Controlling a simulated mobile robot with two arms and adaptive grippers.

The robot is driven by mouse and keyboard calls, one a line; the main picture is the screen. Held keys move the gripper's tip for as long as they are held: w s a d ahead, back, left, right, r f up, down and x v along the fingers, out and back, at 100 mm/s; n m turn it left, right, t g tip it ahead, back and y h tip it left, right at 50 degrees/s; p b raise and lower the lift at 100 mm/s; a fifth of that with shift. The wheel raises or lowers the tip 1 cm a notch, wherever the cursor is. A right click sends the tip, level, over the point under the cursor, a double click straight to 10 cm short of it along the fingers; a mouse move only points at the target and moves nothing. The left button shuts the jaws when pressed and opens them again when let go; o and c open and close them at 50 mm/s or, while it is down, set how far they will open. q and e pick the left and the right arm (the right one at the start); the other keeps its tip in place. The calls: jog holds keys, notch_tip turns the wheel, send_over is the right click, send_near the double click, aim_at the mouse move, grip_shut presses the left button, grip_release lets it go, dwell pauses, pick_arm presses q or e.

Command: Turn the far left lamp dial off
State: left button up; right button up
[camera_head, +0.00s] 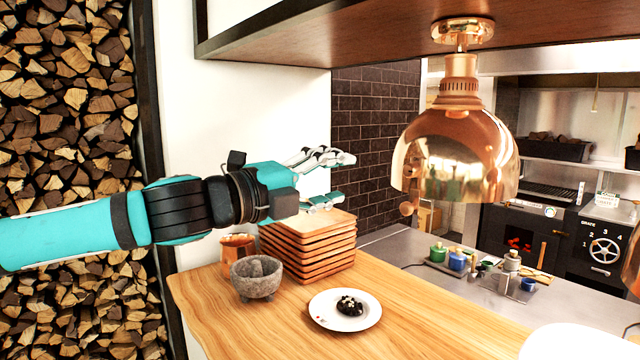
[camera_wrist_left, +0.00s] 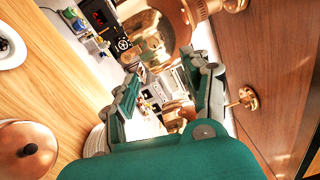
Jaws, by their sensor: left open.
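A copper heat lamp (camera_head: 458,155) hangs from the dark wooden overhead shelf (camera_head: 330,45) in the head view. In the left wrist view the lamp (camera_wrist_left: 158,38) is seen tilted, beyond the fingers. Neither knob's setting can be read. My left gripper (camera_head: 325,178) is open and empty, left of the lamp and below the shelf. My right gripper is not in view.
A stack of wooden trays (camera_head: 310,245) stands below my left gripper. A stone mortar (camera_head: 257,278), a copper mug (camera_head: 236,245) and a white plate (camera_head: 345,312) with dark food are on the wooden counter (camera_head: 225,325). A firewood wall (camera_head: 65,120) is at left.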

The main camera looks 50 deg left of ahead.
pick_arm(q)
jog(key=shift+s, duration=1)
jog(key=shift+w+a+f, duration=0.1)
